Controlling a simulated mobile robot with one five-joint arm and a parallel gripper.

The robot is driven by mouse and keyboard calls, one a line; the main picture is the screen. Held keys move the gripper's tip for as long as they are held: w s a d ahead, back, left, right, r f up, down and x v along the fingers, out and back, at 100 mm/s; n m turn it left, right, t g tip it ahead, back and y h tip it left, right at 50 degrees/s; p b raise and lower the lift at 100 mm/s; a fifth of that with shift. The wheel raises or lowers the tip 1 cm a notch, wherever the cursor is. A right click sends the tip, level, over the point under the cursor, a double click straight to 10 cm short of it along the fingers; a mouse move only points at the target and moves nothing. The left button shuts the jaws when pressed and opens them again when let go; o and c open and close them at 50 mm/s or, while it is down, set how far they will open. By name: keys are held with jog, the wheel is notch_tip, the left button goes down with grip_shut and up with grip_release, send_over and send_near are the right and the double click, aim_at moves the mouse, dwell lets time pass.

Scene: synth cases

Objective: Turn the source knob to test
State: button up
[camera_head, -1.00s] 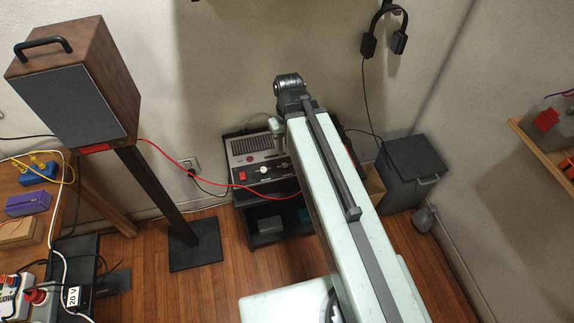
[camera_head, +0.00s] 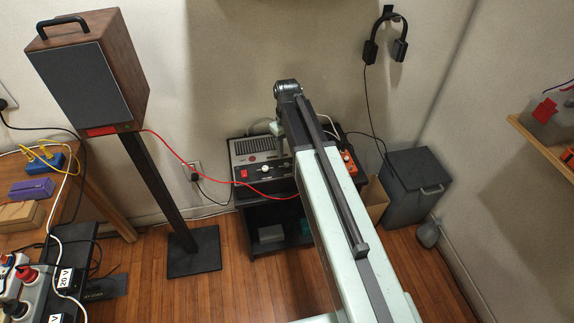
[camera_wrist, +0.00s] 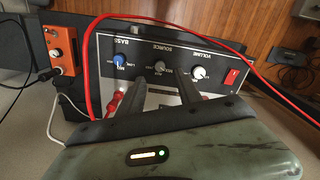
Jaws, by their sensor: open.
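The panel belongs to a grey and black amplifier (camera_head: 247,150) on a low black stand. My gripper (camera_wrist: 162,86) is open in the wrist view, with one dark finger to each side of the source knob's line. Whether the fingertips reach the knob I cannot tell. In the head view my arm hides the source knob and much of the gripper.
A blue bass knob (camera_wrist: 119,60) and a white volume knob (camera_wrist: 198,72) flank the source knob. A red switch (camera_wrist: 232,77) sits beyond the volume knob. A red cable (camera_wrist: 90,70) loops around the panel. An orange box (camera_head: 347,168) stands beside the amplifier.

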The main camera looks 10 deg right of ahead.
aim_at(287, 164)
notch_tip(287, 164, down, 8)
jog(key=b, duration=0.6)
jog(key=shift+r+b, duration=0.25)
jog(key=shift+b, duration=0.15)
jog(key=shift+r, duration=0.15)
jog(key=shift+c, duration=0.3)
grip_shut()
jog(key=shift+a, duration=0.15)
